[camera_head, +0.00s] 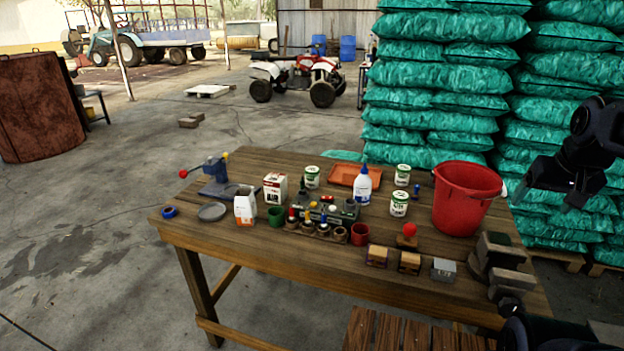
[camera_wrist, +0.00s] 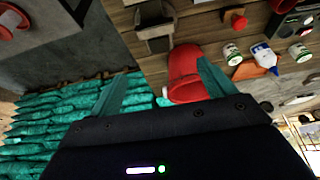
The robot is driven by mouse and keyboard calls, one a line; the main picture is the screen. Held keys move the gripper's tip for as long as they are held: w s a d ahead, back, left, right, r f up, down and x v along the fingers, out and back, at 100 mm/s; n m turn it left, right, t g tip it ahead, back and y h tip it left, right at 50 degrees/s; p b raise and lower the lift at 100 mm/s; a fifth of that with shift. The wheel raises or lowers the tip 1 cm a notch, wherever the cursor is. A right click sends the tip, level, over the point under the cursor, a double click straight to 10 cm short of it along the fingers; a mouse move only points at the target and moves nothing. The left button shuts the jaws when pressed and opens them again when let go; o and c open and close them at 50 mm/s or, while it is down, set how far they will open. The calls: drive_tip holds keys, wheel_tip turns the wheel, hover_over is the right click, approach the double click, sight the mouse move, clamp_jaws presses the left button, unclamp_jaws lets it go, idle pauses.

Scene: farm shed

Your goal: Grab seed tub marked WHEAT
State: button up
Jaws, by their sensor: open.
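Three small white tubs with green bands stand on the wooden table: a back left tub (camera_head: 312,177), a back right tub (camera_head: 403,175) and a front tub (camera_head: 399,204). Their lettering is too small to read, so I cannot tell which is marked WHEAT. Two such tubs show in the wrist view, one near the red bucket (camera_wrist: 231,51) and one beyond the white bottle (camera_wrist: 299,52). My gripper (camera_head: 548,196) is open and empty, at the right, beyond the red bucket from the tubs. Its two spread fingers (camera_wrist: 165,72) show in the wrist view.
A red bucket (camera_head: 466,198) stands between my gripper and the tubs. A white glue bottle (camera_head: 363,187) and an orange tray (camera_head: 355,175) are near the tubs. Grey blocks (camera_head: 497,262) sit at the table's right end. Stacked teal sacks (camera_head: 440,100) rise behind.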

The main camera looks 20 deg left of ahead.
drive_tip(key=w+a+r+n+g, duration=0.1)
drive_tip(key=w+a+r+n, duration=0.25)
drive_tip(key=w, duration=0.55)
drive_tip(key=w+a+r+n, duration=0.2)
drive_tip(key=w+a+r, duration=0.25)
drive_tip(key=w, duration=0.35)
drive_tip(key=w+a+f+n+g, duration=0.15)
drive_tip(key=w+a+n, duration=0.25)
drive_tip(key=w+a, duration=1.05)
drive_tip(key=n+g, duration=0.2)
drive_tip(key=n, duration=0.8)
hover_over(312, 169)
drive_tip(key=f, duration=2.2)
drive_tip(key=shift+w+d+f, duration=0.15)
drive_tip(key=shift+w+d, duration=0.1)
drive_tip(key=shift+a+f, duration=0.2)
drive_tip(key=shift+f, duration=0.3)
drive_tip(key=f, duration=1)
drive_tip(key=shift+s, duration=0.25)
